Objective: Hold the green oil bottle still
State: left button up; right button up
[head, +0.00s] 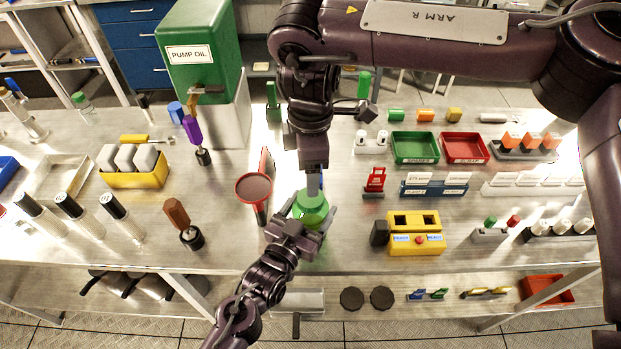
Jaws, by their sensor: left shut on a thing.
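The green oil bottle (312,209) stands on the metal bench near the middle of the head view. My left gripper (308,217) comes from below and is shut on the bottle's side, hiding part of it. My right gripper (314,187) points straight down just over the bottle's top. Its fingers are too narrow and covered to tell whether they are open or shut, or whether they touch the bottle.
A red funnel-like cup (254,188) stands close left of the bottle. The green pump oil tank (196,48) is at the back left. A yellow box (417,240) with a red button stands to the right. Red and green trays (464,148) lie farther back.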

aim_at(310, 199)
jog(key=m, duration=0.6)
jog(key=shift+m, duration=0.4)
jog(key=m, duration=0.3)
jog(key=shift+m, duration=0.4)
jog(key=m, duration=0.3)
jog(key=shift+f+m, duration=0.1)
jog(key=shift+m, duration=0.3)
jog(key=shift+f, duration=3.9)
